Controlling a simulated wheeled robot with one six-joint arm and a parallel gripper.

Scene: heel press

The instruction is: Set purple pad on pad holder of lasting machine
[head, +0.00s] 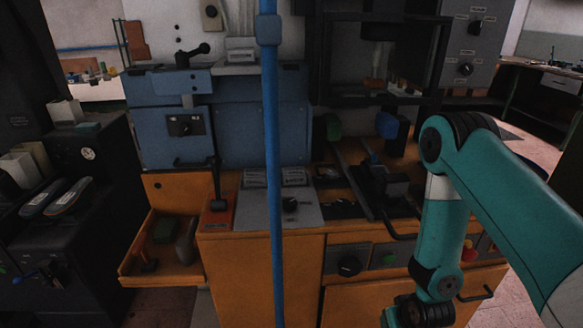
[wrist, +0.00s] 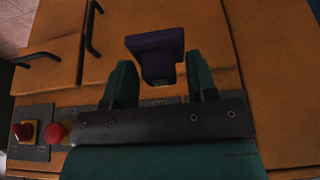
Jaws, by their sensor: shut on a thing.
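The purple pad (wrist: 155,42) is in the wrist view, with a wide top and a narrower block below it. My gripper (wrist: 159,66) is shut on it, with one teal finger on each side of the narrower block. The pad is in front of the machine's orange cabinet front. In the head view my arm reaches down at the right; the fingers and the pad are out of sight below the frame. The lasting machine (head: 250,135) stands in the middle, blue above an orange cabinet. A dark fixture (head: 390,186) sits on its top at the right; I cannot tell whether it is the pad holder.
A blue upright pole (head: 272,170) crosses the head view. A green block (head: 333,127) and a blue block (head: 387,125) show behind the dark fixture. An orange side tray (head: 165,268) holds items at the left. Red buttons (wrist: 56,133) sit on the cabinet front.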

